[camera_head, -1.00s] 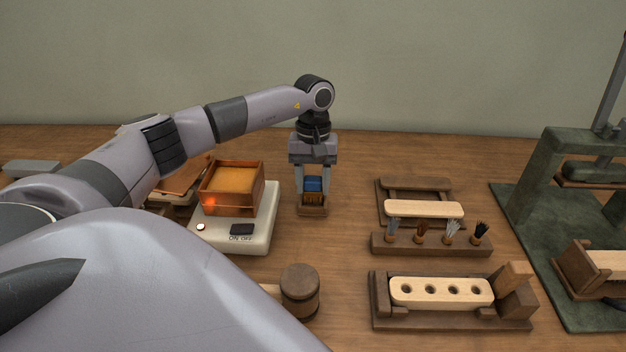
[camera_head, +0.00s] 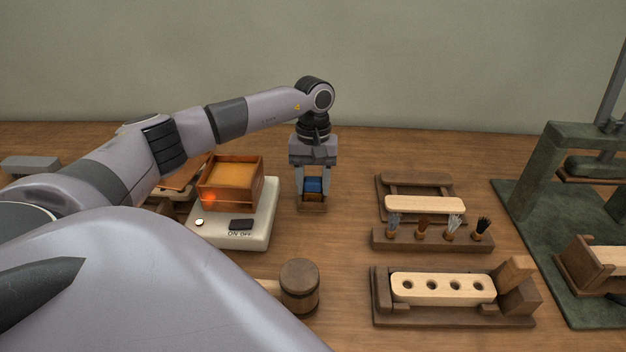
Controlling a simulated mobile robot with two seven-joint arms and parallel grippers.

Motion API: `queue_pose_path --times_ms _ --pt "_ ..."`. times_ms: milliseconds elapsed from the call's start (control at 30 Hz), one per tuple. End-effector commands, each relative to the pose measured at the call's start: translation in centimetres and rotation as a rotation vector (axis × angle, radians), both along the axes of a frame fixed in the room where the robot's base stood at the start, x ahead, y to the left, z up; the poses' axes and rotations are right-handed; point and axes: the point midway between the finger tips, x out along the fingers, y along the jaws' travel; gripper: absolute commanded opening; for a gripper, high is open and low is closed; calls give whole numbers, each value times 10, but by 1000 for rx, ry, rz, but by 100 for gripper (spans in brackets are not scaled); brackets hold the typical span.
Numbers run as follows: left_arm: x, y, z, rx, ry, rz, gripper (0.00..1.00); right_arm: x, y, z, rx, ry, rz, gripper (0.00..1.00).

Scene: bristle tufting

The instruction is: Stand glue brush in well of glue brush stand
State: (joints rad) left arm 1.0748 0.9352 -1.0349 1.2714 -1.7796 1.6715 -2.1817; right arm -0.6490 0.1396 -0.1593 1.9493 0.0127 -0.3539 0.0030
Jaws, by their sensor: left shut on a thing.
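My left gripper (camera_head: 313,186) points straight down and is shut on the blue handle of the glue brush (camera_head: 313,185). The brush is upright between the fingers. Its bristle end is low at the small brown wooden glue brush stand (camera_head: 312,208), which sits on the table directly under the gripper. The bristles are mostly hidden by the stand's front, so they appear to be inside the well. I cannot tell whether the brush touches the bottom. My right gripper is not in view.
The glue pot (camera_head: 231,182) stands on its white switch base (camera_head: 258,225), just left of the stand. A mallet (camera_head: 299,286) lies in front. At the right are a tuft rack (camera_head: 400,240), a drilled block (camera_head: 443,288) and a green press (camera_head: 532,200). Bare table lies around the stand.

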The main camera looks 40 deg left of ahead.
Motion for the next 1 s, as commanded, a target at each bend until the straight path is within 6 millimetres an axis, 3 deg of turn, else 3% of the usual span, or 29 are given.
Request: queue_pose_path --times_ms 467,500,567,600,767,800,867,1000 --pt "0 0 -7 0 0 0 22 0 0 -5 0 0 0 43" --pt "0 0 -6 0 0 0 53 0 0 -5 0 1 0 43" --pt "0 0 -6 0 0 0 72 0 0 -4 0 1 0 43" --pt "0 0 -6 0 0 0 76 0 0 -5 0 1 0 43" --pt "0 0 -6 0 0 0 76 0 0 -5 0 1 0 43" --pt "0 0 -6 0 0 0 80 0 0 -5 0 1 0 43" --pt "0 0 -6 0 0 0 98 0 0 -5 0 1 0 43" --pt "0 0 -6 0 0 0 98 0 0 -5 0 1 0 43"
